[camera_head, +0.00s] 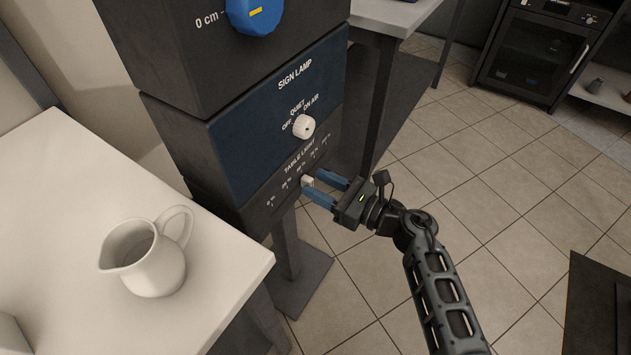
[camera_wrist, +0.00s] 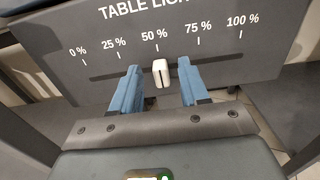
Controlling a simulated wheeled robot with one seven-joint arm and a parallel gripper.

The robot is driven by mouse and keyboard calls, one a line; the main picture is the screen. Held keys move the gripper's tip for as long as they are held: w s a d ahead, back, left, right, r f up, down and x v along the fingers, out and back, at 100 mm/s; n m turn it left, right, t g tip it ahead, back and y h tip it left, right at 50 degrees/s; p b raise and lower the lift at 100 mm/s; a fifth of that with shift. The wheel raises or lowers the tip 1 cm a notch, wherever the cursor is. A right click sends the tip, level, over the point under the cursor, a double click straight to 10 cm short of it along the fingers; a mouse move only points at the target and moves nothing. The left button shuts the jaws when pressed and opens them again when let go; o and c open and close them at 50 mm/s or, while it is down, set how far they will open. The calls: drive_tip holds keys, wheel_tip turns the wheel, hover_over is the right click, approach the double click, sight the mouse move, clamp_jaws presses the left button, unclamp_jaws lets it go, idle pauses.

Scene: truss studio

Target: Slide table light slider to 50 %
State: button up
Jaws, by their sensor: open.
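The table light slider's pale knob (camera_wrist: 161,73) sits in a dark horizontal slot on the grey panel, roughly below the 50 % mark (camera_wrist: 155,34). Marks run from 0 % at left to 100 % at right. My gripper (camera_wrist: 158,80) is open, with one blue finger on each side of the knob. A gap shows on both sides, so neither finger appears to touch it. In the head view the knob (camera_head: 307,181) is small between the fingertips of my gripper (camera_head: 314,185), low on the control column.
Above the slider are a sign lamp panel with a white round knob (camera_head: 304,126) and a blue dial (camera_head: 254,15). A white table (camera_head: 60,220) with a white jug (camera_head: 150,262) stands at left. Open tiled floor (camera_head: 490,180) lies to the right.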

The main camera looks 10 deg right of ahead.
drive_tip(key=v, duration=0.6)
drive_tip(key=shift+d, duration=0.1)
idle(0.3)
drive_tip(key=s+d+r+n+t+h+p, duration=0.1)
drive_tip(key=s+d+r+n+h+p, duration=0.2)
drive_tip(key=s+r+n, duration=0.4)
drive_tip(key=s+d+r+n+t+h+p, duration=0.1)
drive_tip(key=s+d+r+n+h+p, duration=0.2)
drive_tip(key=s, duration=1.7)
drive_tip(key=s+d+r+n+t+h+p, duration=0.1)
drive_tip(key=s+d+r+n+h+p, duration=0.2)
drive_tip(key=s+d+r+n+h, duration=0.2)
drive_tip(key=s+r+n+h, duration=0.3)
drive_tip(key=s+r+n, duration=0.4)
drive_tip(key=n, duration=0.3)
drive_tip(key=shift+s+r+n+t, duration=0.3)
drive_tip(key=shift+s+r+t, duration=0.1)
drive_tip(key=shift+s, duration=0.4)
